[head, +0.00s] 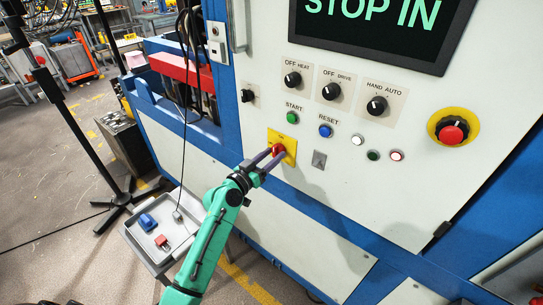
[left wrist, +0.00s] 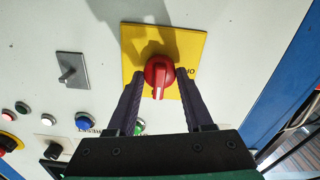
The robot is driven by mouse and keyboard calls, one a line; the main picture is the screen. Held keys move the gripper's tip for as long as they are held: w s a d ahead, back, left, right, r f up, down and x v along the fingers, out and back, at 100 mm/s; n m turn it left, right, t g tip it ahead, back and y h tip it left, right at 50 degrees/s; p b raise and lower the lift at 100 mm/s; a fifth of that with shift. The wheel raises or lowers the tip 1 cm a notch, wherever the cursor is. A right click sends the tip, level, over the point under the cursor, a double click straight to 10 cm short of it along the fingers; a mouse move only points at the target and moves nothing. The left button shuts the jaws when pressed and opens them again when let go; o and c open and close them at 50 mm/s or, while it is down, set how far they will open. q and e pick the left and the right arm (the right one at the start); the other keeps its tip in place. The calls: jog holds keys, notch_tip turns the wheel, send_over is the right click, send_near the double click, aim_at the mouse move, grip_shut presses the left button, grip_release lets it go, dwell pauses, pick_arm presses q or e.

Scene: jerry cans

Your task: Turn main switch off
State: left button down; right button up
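The main switch is a red rotary knob (head: 278,149) on a yellow square plate (head: 290,160), low on the left of the machine's light panel. In the left wrist view the red knob (left wrist: 158,71) sits on the yellow plate (left wrist: 193,47), with its grip bar pointing down the picture. My left gripper (head: 275,156) is at the switch, its two dark fingers on either side of the knob. In the left wrist view the fingers (left wrist: 159,76) stand apart, with narrow gaps beside the knob; contact is not clear. My right gripper is not in view.
Near the switch are a green start button (head: 292,117), a blue reset button (head: 325,131) and a grey toggle plate (head: 319,159). Black selector knobs lie above. A red emergency button (head: 452,132) is at right. A grey tray (head: 160,228) stands below left of the arm.

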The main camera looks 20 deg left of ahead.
pick_arm(q)
jog(key=shift+n, duration=0.3)
jog(key=n, duration=0.2)
jog(key=shift+n, duration=0.3)
jog(key=n+p, duration=0.1)
jog(key=n, duration=0.4)
jog(key=shift+n, duration=0.3)
jog(key=n+p, duration=0.1)
jog(key=n, duration=0.3)
jog(key=shift+n+p, duration=0.7)
jog(key=shift+n, duration=1.8)
jog(key=shift+c, duration=1.5)
grip_release()
